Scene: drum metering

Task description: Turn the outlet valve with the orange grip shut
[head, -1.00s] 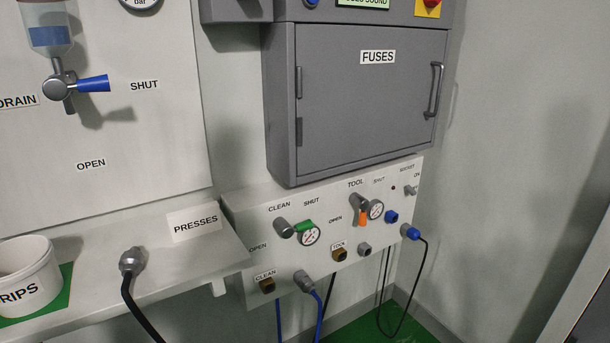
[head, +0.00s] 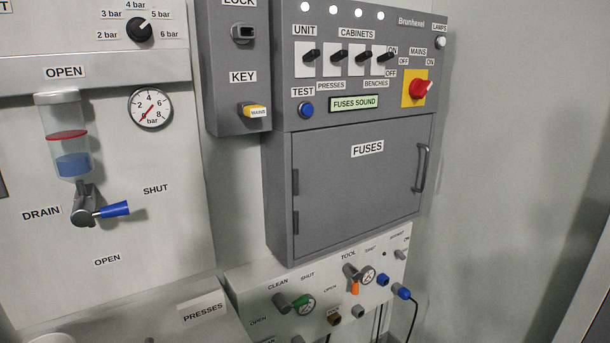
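The outlet valve with the orange grip (head: 355,287) is on the low white panel, under the label TOOL (head: 348,256). Its orange grip points down; the label OPEN (head: 330,289) is to its lower left and a SHUT label (head: 370,250) to its upper right. A small gauge (head: 368,276) sits just right of the valve. Neither of my grippers is in the head view.
A valve with a green grip (head: 302,303) is left of it on the same panel. The grey fuse cabinet (head: 350,190) juts out directly above. A blue plug (head: 402,292) with a black cable is at the right. Bare wall (head: 490,200) lies further right.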

